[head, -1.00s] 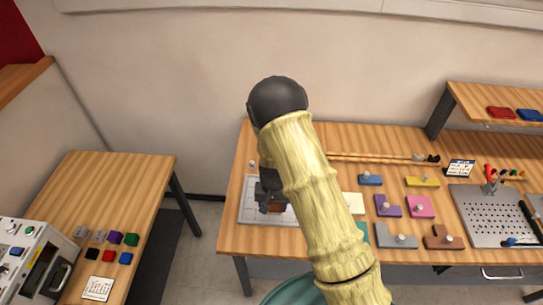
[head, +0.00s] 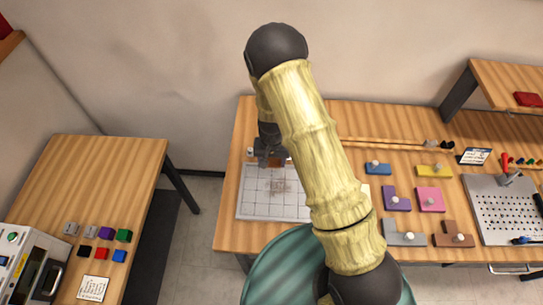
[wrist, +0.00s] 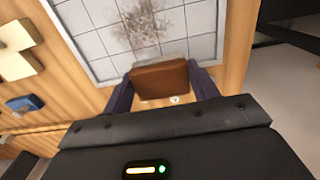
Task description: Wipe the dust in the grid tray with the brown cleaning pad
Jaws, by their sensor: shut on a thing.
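The white grid tray (head: 255,207) lies on the wooden table, left of the puzzle pieces. A brown dust patch (head: 277,187) lies in its upper middle part; the dust also shows in the wrist view (wrist: 143,27). My gripper (head: 270,160) is at the tray's far edge. It is shut on the brown cleaning pad (wrist: 160,79), which sits between the two fingers in the wrist view. The pad is beside the dust, over the tray's edge; whether it touches the surface I cannot tell. My arm hides part of the tray's right side.
Coloured blocks with knobs, such as a purple one (head: 396,198) and a pink one (head: 430,200), lie right of the tray. A pegboard (head: 500,208) stands further right. A side table (head: 95,185) with small cubes is at the left.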

